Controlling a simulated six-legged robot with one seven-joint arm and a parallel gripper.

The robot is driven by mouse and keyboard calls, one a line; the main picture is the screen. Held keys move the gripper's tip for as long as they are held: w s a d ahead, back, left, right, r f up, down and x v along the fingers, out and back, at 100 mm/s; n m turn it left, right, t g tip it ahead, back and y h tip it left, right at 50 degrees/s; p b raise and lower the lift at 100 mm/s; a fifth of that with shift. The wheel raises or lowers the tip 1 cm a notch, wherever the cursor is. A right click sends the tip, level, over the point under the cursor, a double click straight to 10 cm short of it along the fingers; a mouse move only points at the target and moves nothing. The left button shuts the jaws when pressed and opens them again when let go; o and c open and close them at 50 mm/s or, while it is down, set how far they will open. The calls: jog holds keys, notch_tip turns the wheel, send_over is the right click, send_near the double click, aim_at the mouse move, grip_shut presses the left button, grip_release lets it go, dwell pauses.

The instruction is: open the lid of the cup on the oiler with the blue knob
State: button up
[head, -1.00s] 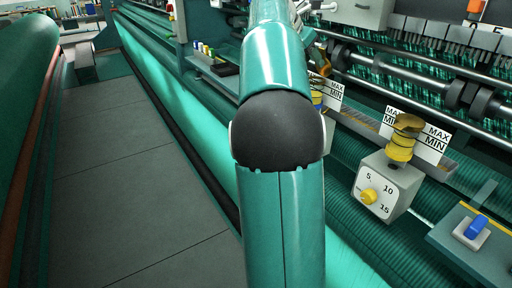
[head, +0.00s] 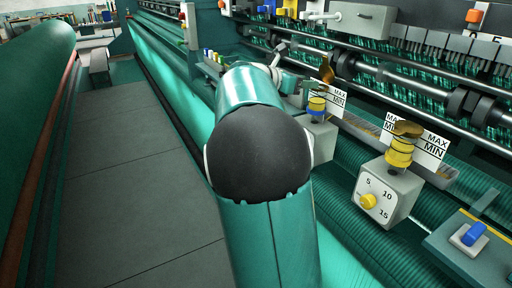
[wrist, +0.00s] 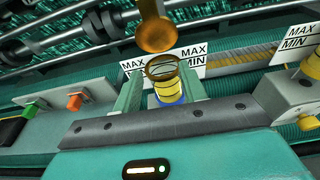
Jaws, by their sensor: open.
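The oiler with the blue band (head: 316,115) stands behind my arm in the head view, its body partly hidden. Its blue part also shows under the yellow band in the wrist view (wrist: 170,99). Its amber cup (wrist: 161,68) is open at the top. The amber lid (wrist: 155,35) stands raised above the cup rim; it also shows tilted up in the head view (head: 327,70). My gripper (wrist: 161,80) is open, its two fingers on either side of the cup in the wrist view. I cannot tell whether they touch it. The front knob is hidden.
A second oiler with a yellow knob (head: 368,201) stands nearer at the right, its lid (head: 407,129) down. A blue switch (head: 473,234) is at the lower right. Rollers and bars run behind. The grey walkway (head: 130,190) at left is clear.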

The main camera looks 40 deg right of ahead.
jog(key=w+a+f+h, duration=0.2)
jog(key=w+a, duration=0.1)
jog(key=a, duration=1)
jog(key=s+a+f+m+t+y, duration=0.3)
jog(key=s+a+f+m+y, duration=0.2)
jog(key=s+a+f+y, duration=0.2)
jog(key=a+f, duration=0.1)
jog(key=a, duration=0.1)
jog(key=shift+a+f, duration=0.2)
jog(key=shift+a, duration=0.15)
jog(key=shift+c, duration=0.4)
